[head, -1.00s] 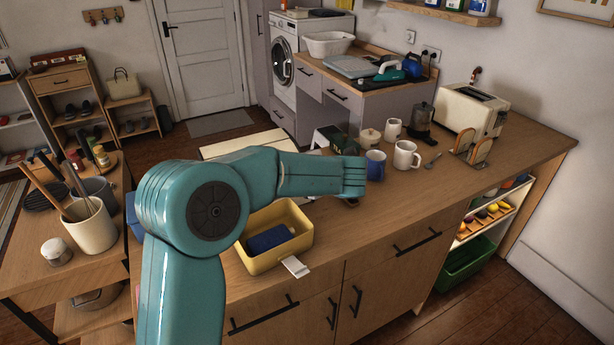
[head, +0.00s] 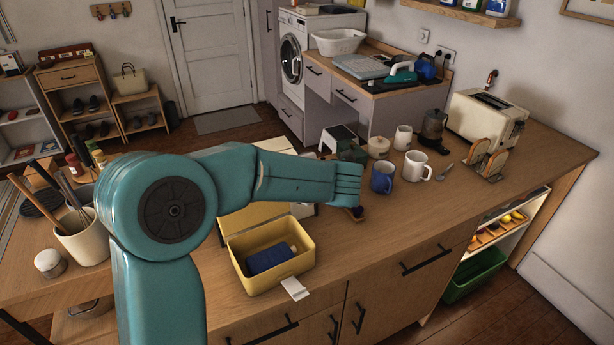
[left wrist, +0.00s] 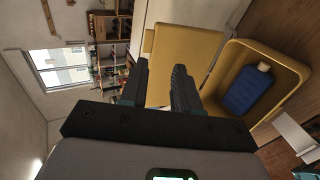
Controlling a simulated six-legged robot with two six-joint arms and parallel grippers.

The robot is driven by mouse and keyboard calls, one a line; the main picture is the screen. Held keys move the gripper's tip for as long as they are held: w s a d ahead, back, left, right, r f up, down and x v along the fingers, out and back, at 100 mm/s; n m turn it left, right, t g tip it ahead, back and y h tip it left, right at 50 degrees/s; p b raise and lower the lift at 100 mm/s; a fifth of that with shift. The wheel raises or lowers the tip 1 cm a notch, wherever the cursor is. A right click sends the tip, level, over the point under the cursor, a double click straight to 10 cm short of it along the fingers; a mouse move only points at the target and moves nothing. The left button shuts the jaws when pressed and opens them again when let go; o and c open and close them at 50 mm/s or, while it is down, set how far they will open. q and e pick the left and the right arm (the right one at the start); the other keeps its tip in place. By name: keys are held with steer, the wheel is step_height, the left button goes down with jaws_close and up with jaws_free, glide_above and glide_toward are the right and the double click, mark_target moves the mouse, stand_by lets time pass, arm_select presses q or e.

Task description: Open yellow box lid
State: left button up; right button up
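A yellow box (head: 284,279) sits on the counter with a dark blue bottle (head: 270,258) lying in it. Its yellow lid (head: 253,215) stands raised at the back edge, partly hidden by my left arm. In the left wrist view the box (left wrist: 300,72) is at right, the blue bottle (left wrist: 248,92) has a pale cap, and the lid (left wrist: 185,48) is at centre. My left gripper (left wrist: 160,75) is open; its fingers are apart, with part of the lid seen between and behind them. Contact cannot be told. The head view does not clearly show its fingers. My right gripper is not in view.
A white tag (head: 295,288) hangs at the box's front. A blue mug (head: 382,178), a white mug (head: 417,166) and a toaster (head: 484,122) stand to the right. A utensil crock (head: 83,238) is at left.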

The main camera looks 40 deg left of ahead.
arm_select(q)
steer(key=b+v, duration=0.1)
steer(key=v, duration=1.3)
steer(key=shift+s, duration=0.2)
steer(key=shift+d+r, duration=0.1)
steer(key=shift+d, duration=0.05)
steer(key=w+d+f+m+t+h, duration=0.1)
steer(key=w+d+f+m+t, duration=0.15)
steer(key=w+f+m, duration=0.55)
steer(key=w+d+f+m+t+h, duration=0.15)
steer(key=w+f+m+t, duration=0.35)
steer(key=f, duration=0.6)
steer(key=s+d+f+m+g+h, duration=0.1)
steer(key=s+d+f+m+h, duration=0.1)
steer(key=d+f+m+h, duration=0.3)
steer(key=s+f+m+g, duration=0.1)
steer(key=s+f+m, duration=0.2)
steer(key=f, duration=0.4)
steer(key=s+d+f+m+g+h, duration=0.4)
steer(key=s+f, duration=0.4)
steer(key=s, duration=0.4)
steer(key=s+d+f+m+g+h, duration=0.3)
steer(key=s+d+f, duration=0.4)
steer(key=s, duration=0.5)
steer(key=f+m+g, duration=0.1)
steer(key=m, duration=0.1)
steer(key=shift+m+h, duration=0.3)
steer(key=shift+h, duration=0.05)
